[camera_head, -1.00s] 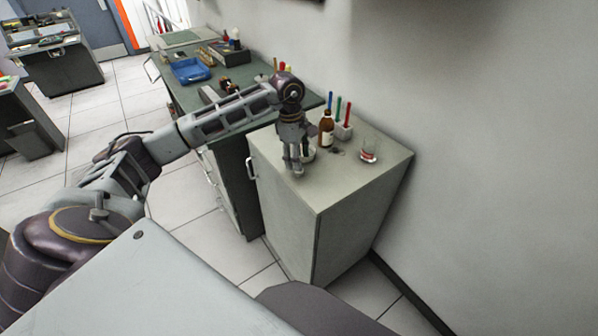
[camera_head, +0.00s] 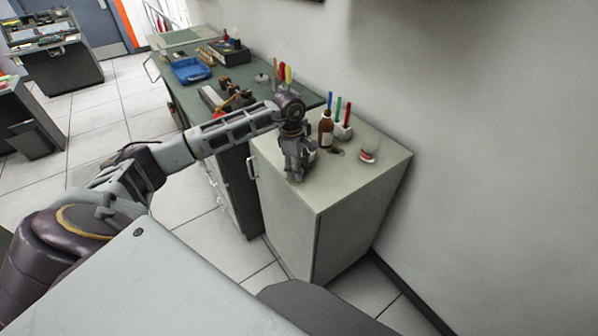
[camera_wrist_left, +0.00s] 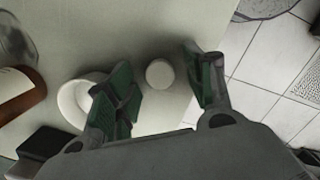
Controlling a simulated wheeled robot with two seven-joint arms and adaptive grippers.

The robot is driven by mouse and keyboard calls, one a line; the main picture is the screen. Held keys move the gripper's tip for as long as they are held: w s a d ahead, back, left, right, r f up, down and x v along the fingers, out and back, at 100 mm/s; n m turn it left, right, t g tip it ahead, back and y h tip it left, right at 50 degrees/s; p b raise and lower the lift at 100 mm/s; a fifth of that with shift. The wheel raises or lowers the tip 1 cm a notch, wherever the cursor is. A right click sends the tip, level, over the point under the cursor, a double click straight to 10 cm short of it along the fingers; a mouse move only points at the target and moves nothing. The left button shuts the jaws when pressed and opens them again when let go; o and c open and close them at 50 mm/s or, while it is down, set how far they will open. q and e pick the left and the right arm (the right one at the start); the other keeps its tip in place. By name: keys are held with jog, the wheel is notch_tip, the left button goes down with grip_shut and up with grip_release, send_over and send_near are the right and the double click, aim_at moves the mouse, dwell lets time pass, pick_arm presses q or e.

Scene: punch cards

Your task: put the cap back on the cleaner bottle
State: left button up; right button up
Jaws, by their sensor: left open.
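The brown cleaner bottle (camera_head: 326,130) stands upright on the grey cabinet top near the wall. In the left wrist view part of the bottle (camera_wrist_left: 20,98) shows at the left edge. A small round white cap (camera_wrist_left: 160,73) lies on the cabinet top near its edge. My left gripper (camera_head: 295,174) points down over the cabinet's near left corner. In the left wrist view its green-padded fingers (camera_wrist_left: 165,84) are apart, with the cap between them and a gap on both sides. The cap is hidden behind the gripper in the head view. My right gripper is not in view.
A white round dish (camera_wrist_left: 72,104) sits close beside one finger. A marker holder (camera_head: 343,131) and a glass with red (camera_head: 368,151) stand near the bottle. The cabinet top (camera_head: 345,185) is clear at the front right. A green workbench (camera_head: 246,78) adjoins it.

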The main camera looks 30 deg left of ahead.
pick_arm(q)
jog(key=shift+c, duration=0.4)
jog(key=c, duration=0.7)
jog(key=shift+r, duration=0.1)
notch_tip(320, 180, up, 8)
jog(key=shift+r+b, duration=0.15)
jog(key=shift+b, duration=0.35)
jog(key=shift+r, duration=0.75)
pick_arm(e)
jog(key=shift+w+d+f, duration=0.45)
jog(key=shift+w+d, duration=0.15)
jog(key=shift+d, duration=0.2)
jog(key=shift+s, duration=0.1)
